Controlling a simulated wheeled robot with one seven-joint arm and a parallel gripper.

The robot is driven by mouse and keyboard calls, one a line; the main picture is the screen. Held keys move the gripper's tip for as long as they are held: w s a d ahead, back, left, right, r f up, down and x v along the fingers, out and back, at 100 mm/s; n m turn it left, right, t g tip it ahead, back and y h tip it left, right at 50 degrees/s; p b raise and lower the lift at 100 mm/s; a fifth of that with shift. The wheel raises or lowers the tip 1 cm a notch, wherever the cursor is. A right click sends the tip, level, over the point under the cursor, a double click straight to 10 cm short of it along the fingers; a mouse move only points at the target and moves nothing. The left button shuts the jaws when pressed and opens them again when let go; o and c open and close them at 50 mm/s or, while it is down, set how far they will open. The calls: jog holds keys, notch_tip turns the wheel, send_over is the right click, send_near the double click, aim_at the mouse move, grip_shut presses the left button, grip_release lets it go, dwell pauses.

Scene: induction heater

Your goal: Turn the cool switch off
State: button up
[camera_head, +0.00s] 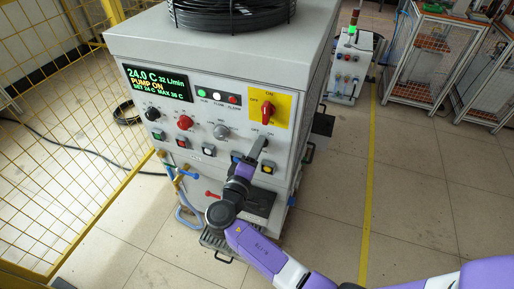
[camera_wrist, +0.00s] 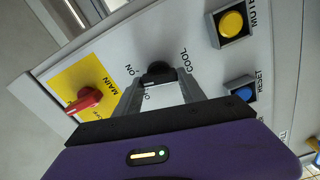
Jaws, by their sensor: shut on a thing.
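The cool switch (camera_wrist: 158,70) is a small black rotary knob on the light panel, with the words COOL, ON and OFF printed around it in the wrist view. My gripper (camera_wrist: 161,80) has one grey finger on each side of the knob and is shut on it. In the camera_head view, my gripper (camera_head: 261,144) reaches the right part of the cabinet front (camera_head: 204,108), below the yellow plate, and hides the knob. The fingers partly cover the labels, and I cannot tell which mark the knob points at.
The red main switch (camera_wrist: 84,100) on its yellow plate sits beside my gripper. A yellow button (camera_wrist: 231,22) and a blue button (camera_wrist: 241,92) are on the other side. The display (camera_head: 157,83) reads PUMP ON.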

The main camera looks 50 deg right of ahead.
jog(key=shift+f+n+p, duration=0.1)
jog(key=shift+n+p, duration=0.65)
jog(key=shift+n, duration=1.45)
jog(key=shift+a, duration=0.1)
jog(key=o, duration=1.4)
jog(key=shift+c, duration=0.2)
jog(key=b+v, duration=0.1)
jog(key=v, duration=0.6)
jog(key=shift+s+a, duration=0.15)
jog(key=shift+a, duration=0.2)
